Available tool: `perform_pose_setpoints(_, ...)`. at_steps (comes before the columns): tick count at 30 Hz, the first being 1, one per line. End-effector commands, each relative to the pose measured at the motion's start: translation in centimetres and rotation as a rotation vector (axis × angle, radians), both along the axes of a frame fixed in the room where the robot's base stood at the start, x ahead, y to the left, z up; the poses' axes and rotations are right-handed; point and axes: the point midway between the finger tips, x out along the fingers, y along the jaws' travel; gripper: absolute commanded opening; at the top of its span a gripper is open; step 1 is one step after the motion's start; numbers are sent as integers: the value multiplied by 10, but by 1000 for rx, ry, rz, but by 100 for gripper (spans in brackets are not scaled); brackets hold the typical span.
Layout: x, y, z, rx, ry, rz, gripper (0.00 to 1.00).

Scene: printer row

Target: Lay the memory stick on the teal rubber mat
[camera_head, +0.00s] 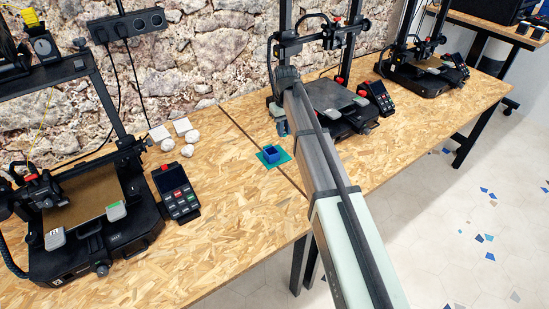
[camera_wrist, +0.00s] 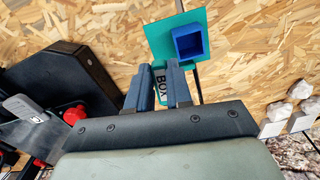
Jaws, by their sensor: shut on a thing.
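The teal rubber mat (camera_head: 284,157) lies on the wooden bench, with a small open blue box (camera_head: 270,153) standing on it. In the wrist view the mat (camera_wrist: 158,40) is at the top, with the box (camera_wrist: 191,43) on its right part. My gripper (camera_wrist: 160,97) is shut on a small green piece with dark lettering, which I take for the memory stick (camera_wrist: 160,85). The lettering looks like "BOX". In the head view my gripper (camera_head: 282,129) is above the bench, just behind and right of the mat; the stick is not distinguishable there.
A printer (camera_head: 335,105) stands right of my gripper, partly behind my arm. Another printer (camera_head: 90,215) and a control panel (camera_head: 175,190) are at left. Whitish lumps (camera_head: 187,150) and white squares (camera_head: 160,133) lie near the wall. Bench around the mat is clear.

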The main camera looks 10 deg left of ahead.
Motion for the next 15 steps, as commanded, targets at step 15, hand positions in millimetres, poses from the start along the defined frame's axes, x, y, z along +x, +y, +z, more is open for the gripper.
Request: perform_pose_setpoints(15,-7,-3,-32,0,2,119,0)
